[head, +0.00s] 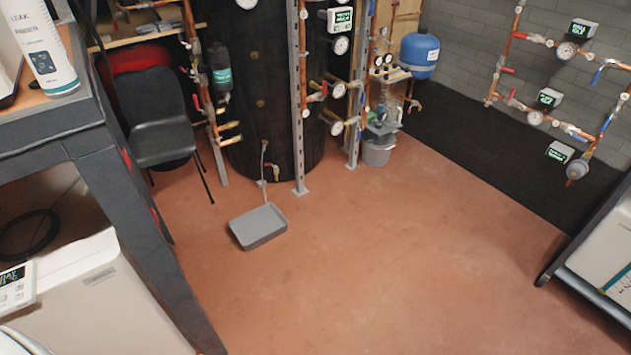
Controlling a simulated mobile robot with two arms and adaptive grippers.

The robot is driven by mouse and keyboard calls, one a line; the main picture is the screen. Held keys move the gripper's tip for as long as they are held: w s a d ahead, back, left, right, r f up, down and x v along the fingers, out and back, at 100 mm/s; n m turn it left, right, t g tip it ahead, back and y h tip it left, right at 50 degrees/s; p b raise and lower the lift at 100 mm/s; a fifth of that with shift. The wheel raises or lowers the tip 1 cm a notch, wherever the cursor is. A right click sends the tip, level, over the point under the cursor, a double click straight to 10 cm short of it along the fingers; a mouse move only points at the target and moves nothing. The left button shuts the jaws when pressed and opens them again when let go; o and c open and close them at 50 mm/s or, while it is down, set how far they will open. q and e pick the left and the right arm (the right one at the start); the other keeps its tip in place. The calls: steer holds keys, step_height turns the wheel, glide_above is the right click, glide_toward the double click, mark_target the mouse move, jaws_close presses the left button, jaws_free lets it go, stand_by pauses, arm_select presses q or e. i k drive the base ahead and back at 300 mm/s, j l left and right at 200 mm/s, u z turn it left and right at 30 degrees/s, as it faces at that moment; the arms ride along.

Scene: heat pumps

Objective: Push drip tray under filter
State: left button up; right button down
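The drip tray (258,226) is a shallow grey rectangular tray lying flat on the reddish floor, left of the picture's middle. It is in front of a large black tank (262,95), and a thin hose or pipe from the tank's foot reaches down toward its back edge. A black canister with a teal label (221,75) hangs on the copper pipes left of the tank. It may be the filter, but I cannot tell for sure. The tray is on the floor in front of and right of that canister. Neither of my grippers shows in the head view.
A black chair (163,140) stands left of the pipes. A dark-framed bench (95,130) fills the left side. A grey bucket (378,152) stands below a blue vessel (419,55). A metal post (299,100) meets the floor behind the tray. The floor (390,260) in front is clear.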

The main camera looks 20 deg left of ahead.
mark_target(254, 229)
steer(key=i+u, duration=0.15)
steer(key=i, duration=0.35)
steer(key=i+l+u, duration=0.2)
steer(key=i, duration=0.3)
steer(key=i+l+u, duration=0.15)
steer(key=i, duration=0.35)
